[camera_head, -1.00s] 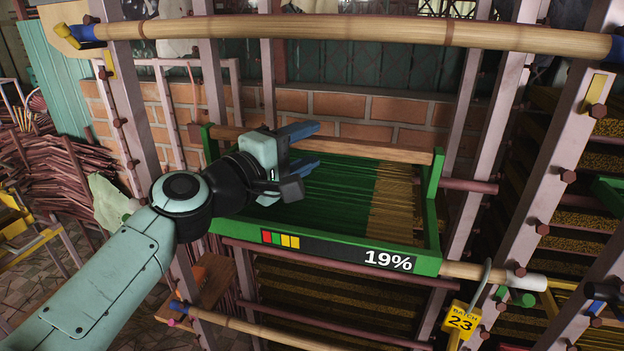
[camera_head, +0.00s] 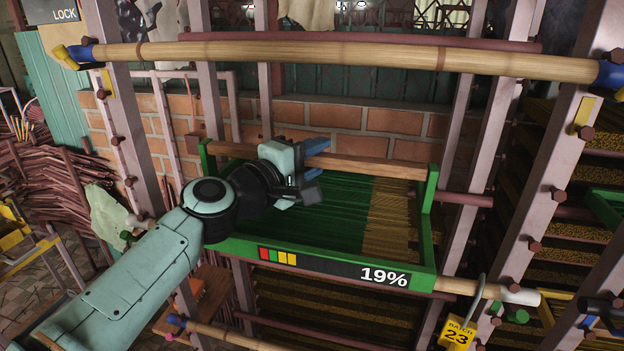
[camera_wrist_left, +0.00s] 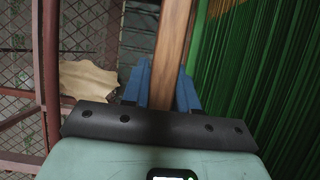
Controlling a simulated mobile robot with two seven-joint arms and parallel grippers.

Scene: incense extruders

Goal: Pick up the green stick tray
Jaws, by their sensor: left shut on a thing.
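The green stick tray (camera_head: 428,235) rests on a rack, with a "19%" label and coloured squares on its front side. Green sticks (camera_head: 325,208) fill most of it, with tan sticks (camera_head: 388,220) at its right end. A wooden bar (camera_head: 375,166) runs along its back edge. My left gripper (camera_head: 316,165) reaches over the tray from the left and is shut on this wooden bar. In the left wrist view, the blue fingers (camera_wrist_left: 162,85) stand on both sides of the bar (camera_wrist_left: 174,45), with green sticks to the right. My right gripper is not in view.
A bamboo pole (camera_head: 330,58) crosses above the tray. Pink rack posts (camera_head: 478,150) stand to the right. A yellow "BATCH 23" padlock (camera_head: 459,332) hangs at the lower right. More stick-filled racks (camera_head: 330,310) lie below.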

